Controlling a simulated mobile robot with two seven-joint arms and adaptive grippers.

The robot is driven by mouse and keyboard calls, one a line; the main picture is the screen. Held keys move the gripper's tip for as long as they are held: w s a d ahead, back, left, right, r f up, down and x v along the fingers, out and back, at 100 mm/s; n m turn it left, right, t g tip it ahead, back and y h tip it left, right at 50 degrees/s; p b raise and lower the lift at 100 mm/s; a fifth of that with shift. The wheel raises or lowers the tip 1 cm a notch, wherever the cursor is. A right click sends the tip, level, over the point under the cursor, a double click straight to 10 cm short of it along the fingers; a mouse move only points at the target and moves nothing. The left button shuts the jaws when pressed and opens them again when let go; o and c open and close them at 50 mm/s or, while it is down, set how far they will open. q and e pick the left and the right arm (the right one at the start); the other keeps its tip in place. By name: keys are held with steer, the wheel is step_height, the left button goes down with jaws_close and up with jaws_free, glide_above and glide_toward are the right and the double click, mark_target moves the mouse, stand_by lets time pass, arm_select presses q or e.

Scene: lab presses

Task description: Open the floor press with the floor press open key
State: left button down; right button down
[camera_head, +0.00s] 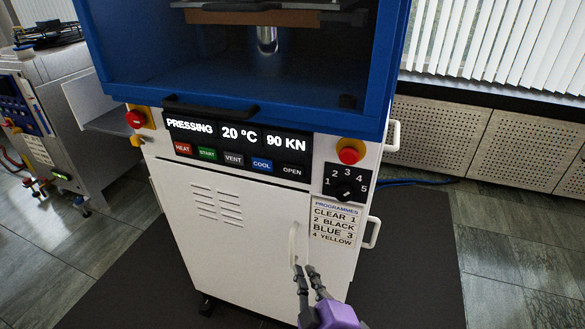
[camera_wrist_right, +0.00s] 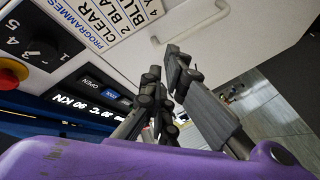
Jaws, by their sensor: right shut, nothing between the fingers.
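The floor press (camera_head: 235,230) is a white cabinet with a blue upper housing and a dark window. Its display (camera_head: 240,133) reads PRESSING, 20 °C, 90 KN. Under it runs a key row: HEAT, START, VENT, COOL and, at the right end, the black open key (camera_head: 292,171). The open key also shows in the right wrist view (camera_wrist_right: 90,82). My right gripper (camera_head: 306,268) is shut and empty, in front of the cabinet's lower door and below the open key in the picture. Its fingers show in the right wrist view (camera_wrist_right: 164,60), apart from the key. My left gripper is out of view.
A red stop button (camera_head: 350,151) and a programme dial (camera_head: 347,190) sit right of the keys. A white door handle (camera_head: 293,243) is close to my right fingers. A black bar handle (camera_head: 210,108) juts out above the display. Another machine (camera_head: 75,105) stands left.

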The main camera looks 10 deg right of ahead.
mark_target(293, 170)
steer(key=w+a+r+n+t+y, duration=0.2)
steer(key=w+a+r+n, duration=0.1)
steer(key=r+n, duration=0.4)
steer(key=w+a+r+n+t+y+p, duration=0.1)
steer(key=a+r+n, duration=0.4)
steer(key=n, duration=0.5)
step_height(293, 170, up, 3)
steer(key=w+y, duration=0.1)
steer(key=w, duration=0.1)
steer(key=shift+w+a+t, duration=0.35)
steer(key=shift+w+t, duration=0.05)
steer(key=w+d, duration=0.4)
steer(key=w, duration=0.3)
steer(key=shift+w+d, duration=0.25)
steer(key=shift+w, duration=0.05)
